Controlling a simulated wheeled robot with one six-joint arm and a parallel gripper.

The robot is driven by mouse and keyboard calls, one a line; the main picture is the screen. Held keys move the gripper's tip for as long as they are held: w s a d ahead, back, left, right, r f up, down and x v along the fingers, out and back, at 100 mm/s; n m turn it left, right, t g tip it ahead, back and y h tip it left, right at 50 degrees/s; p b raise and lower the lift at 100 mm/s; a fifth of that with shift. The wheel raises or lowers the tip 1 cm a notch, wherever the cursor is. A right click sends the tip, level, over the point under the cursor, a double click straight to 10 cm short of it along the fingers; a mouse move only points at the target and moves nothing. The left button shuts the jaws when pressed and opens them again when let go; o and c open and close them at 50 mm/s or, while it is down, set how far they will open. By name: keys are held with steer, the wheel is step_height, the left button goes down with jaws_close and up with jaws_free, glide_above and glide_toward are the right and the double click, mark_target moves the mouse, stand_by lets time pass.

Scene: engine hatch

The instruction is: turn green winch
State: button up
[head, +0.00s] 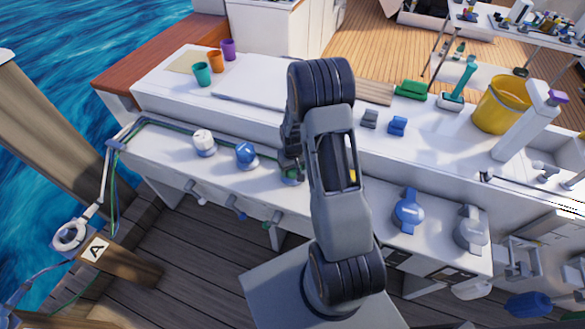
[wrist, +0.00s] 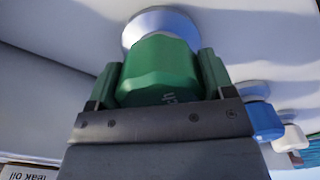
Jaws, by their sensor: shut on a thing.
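The green winch (wrist: 160,68) fills the middle of the wrist view, a green faceted drum on a round silver base (wrist: 158,22). My gripper (wrist: 158,80) has one finger on each side of it and is shut on it. In the head view a little of the green winch (head: 291,174) shows below my gripper (head: 290,160), on the white bench. My arm hides part of it, and its contact with the fingers is clear only in the wrist view.
A blue winch (head: 246,153) and a white winch (head: 204,142) stand left of the green one along the bench. A blue valve (head: 408,212) and a grey valve (head: 471,230) stand to the right. Cups (head: 215,61) and a yellow bucket (head: 501,105) stand on the raised ledge.

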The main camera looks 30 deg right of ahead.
steer(key=m+b, duration=0.1)
steer(key=m, duration=0.2)
steer(key=shift+m+b, duration=0.3)
steer(key=shift+a+m+b, duration=0.1)
steer(key=shift+m+b, duration=0.5)
steer(key=shift+m, duration=1.6)
steer(key=shift+w, duration=0.1)
steer(key=o, duration=0.9)
step_height(320, 180, up, 14)
steer(key=shift+f+p, duration=0.1)
steer(key=shift+p, duration=0.3)
